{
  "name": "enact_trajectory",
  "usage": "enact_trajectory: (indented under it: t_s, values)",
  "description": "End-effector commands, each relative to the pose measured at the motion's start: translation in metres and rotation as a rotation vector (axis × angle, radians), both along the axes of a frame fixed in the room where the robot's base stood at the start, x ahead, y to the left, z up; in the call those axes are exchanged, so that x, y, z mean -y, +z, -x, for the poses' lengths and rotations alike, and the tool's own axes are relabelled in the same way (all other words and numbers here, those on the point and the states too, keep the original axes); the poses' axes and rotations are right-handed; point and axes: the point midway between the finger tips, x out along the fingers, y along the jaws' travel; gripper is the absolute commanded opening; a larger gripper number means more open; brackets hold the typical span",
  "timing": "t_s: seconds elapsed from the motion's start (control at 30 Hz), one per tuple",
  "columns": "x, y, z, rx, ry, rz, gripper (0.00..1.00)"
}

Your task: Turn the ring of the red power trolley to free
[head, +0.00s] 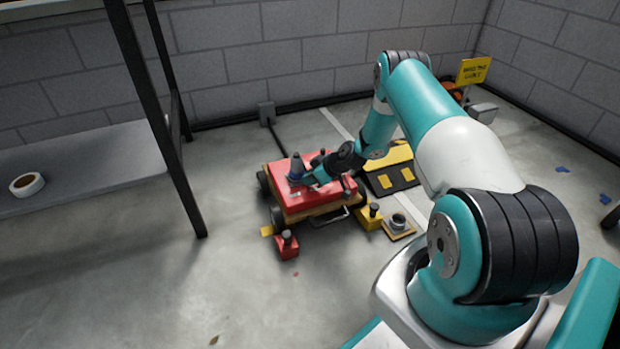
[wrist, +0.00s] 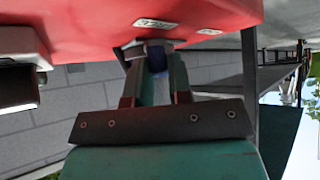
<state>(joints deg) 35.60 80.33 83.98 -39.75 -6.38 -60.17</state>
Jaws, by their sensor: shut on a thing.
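The red power trolley (head: 285,208) stands on the floor in the middle of the head view, and its red body fills the top of the wrist view (wrist: 80,10). A dark blue-grey connector (head: 296,165) stands upright on its top. My gripper (head: 305,180) reaches in low from the right. In the wrist view my gripper (wrist: 157,68) is shut on the blue ring (wrist: 157,55), close against the red body. Two small white labels show on the body, one by the ring (wrist: 155,23). The ring's turn position cannot be read, as the fingers cover most of it.
A yellow-and-black ramp-like block (head: 392,172) lies behind my arm. Red (head: 287,246) and yellow (head: 369,217) blocks with dark knobs sit at the trolley's front.

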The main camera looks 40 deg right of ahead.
Motion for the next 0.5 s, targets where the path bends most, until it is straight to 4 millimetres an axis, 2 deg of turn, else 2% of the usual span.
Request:
enact_trajectory:
  t_s: [0.2,0.23,0.3,0.5]
  values:
    - [0.002,-0.0028,0.0015,-0.005,-0.004,0.005,0.0]
    - [0.0021,-0.0028,0.0015,-0.005,-0.005,0.005,0.26]
    - [0.0022,-0.0028,0.0014,-0.005,-0.005,0.005,0.42]
    - [0.0012,-0.0016,0.0006,-0.003,-0.004,0.004,0.44]
